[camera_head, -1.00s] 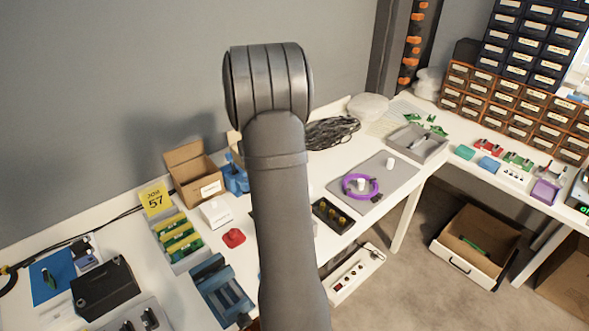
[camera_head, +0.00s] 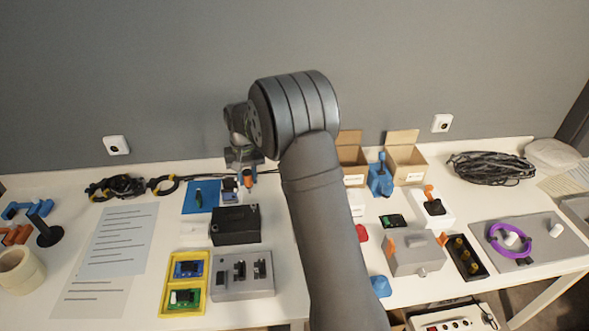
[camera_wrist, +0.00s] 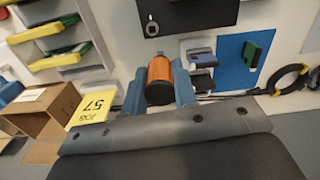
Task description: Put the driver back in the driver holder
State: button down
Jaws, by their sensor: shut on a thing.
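My gripper (camera_head: 246,178) is above the back of the bench, left of the dark grey box (camera_head: 236,225)'s far right corner. In the wrist view its blue fingers (camera_wrist: 160,90) are shut on the driver, seen as an orange handle (camera_wrist: 160,70) with a dark end. The driver also shows as a small orange piece (camera_head: 249,181) in the head view. I cannot surely tell which thing is the driver holder; a black block with yellow round fittings (camera_head: 458,268) lies right of the arm.
A blue mat (camera_head: 205,187) with a green piece lies beside the gripper. Open cartons (camera_head: 408,160) and a blue stand (camera_head: 380,180) are at the back right. A yellow tray (camera_head: 165,290) and grey block (camera_head: 225,290) sit in front. Printed sheets (camera_head: 125,235) cover the left.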

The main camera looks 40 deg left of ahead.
jog(key=s+a+f+n, duration=0.1)
jog(key=s+a, duration=0.3)
jog(key=s, duration=0.5)
jog(key=s+a+f+n, duration=0.1)
jog(key=s+a, duration=0.4)
jog(key=s, duration=0.4)
jog(key=shift+w+d+f, duration=0.1)
jog(key=shift+d+f, duration=0.05)
jog(key=shift+f, duration=0.85)
jog(key=shift+w+d+f, duration=0.1)
jog(key=shift+f, duration=0.9)
jog(key=shift+f, duration=0.25)
jog(key=shift+f, duration=1.65)
jog(key=c, duration=1.1)
grip_release()
jog(key=shift+r, duration=0.1)
